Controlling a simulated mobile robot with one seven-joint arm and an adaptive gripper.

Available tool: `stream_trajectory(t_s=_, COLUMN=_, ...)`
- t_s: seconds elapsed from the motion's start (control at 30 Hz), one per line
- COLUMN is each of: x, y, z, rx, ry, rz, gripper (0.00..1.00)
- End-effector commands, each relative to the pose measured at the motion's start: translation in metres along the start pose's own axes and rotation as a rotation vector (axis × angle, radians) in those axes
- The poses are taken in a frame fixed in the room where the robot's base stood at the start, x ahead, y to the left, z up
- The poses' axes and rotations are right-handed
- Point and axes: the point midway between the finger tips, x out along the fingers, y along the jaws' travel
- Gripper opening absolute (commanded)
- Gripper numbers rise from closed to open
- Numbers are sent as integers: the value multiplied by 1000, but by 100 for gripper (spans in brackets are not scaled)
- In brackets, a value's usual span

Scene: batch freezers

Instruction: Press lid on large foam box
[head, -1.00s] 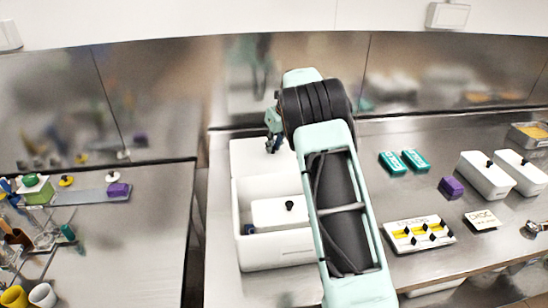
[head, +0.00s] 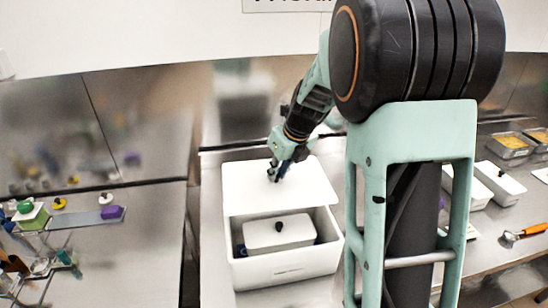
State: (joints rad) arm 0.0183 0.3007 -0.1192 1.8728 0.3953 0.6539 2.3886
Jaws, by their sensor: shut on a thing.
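The large white foam box (head: 290,267) stands on the steel counter in the head view, open at its front part. Its white lid (head: 248,198) covers or hangs over the back part of the box; whether it touches the rim I cannot tell. My gripper (head: 276,174) points down at the middle of the lid and is shut on the lid's knob, which the fingers hide. Inside the box is a smaller white box (head: 262,238) with a black knob (head: 279,226) on top. Dark blue bits show beside it.
My arm blocks much of the counter to the right. Beyond it are small white boxes (head: 497,181), yellow-filled metal trays (head: 510,144) and an orange-handled tool (head: 530,230). A separate counter with bottles and a purple block (head: 111,211) is to the left.

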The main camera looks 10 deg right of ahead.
Motion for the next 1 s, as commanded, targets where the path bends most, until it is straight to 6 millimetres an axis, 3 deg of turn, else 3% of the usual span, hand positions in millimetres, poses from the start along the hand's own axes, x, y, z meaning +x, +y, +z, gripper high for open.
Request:
stream_trajectory(t_s=0.03, x=-12, y=7, z=-11, rx=-4, ry=1, rz=-1, gripper=0)
stream_trajectory(t_s=0.2, x=-30, y=26, z=-44, rx=-21, ry=5, rz=-7, gripper=0)
stream_trajectory(t_s=0.43, x=-38, y=38, z=-67, rx=-34, ry=10, rz=-11, gripper=0)
stream_trajectory(t_s=0.67, x=-31, y=39, z=-72, rx=-36, ry=11, rz=-11, gripper=0)
stream_trajectory(t_s=1.0, x=-6, y=38, z=-83, rx=-36, ry=10, rz=-12, gripper=0)
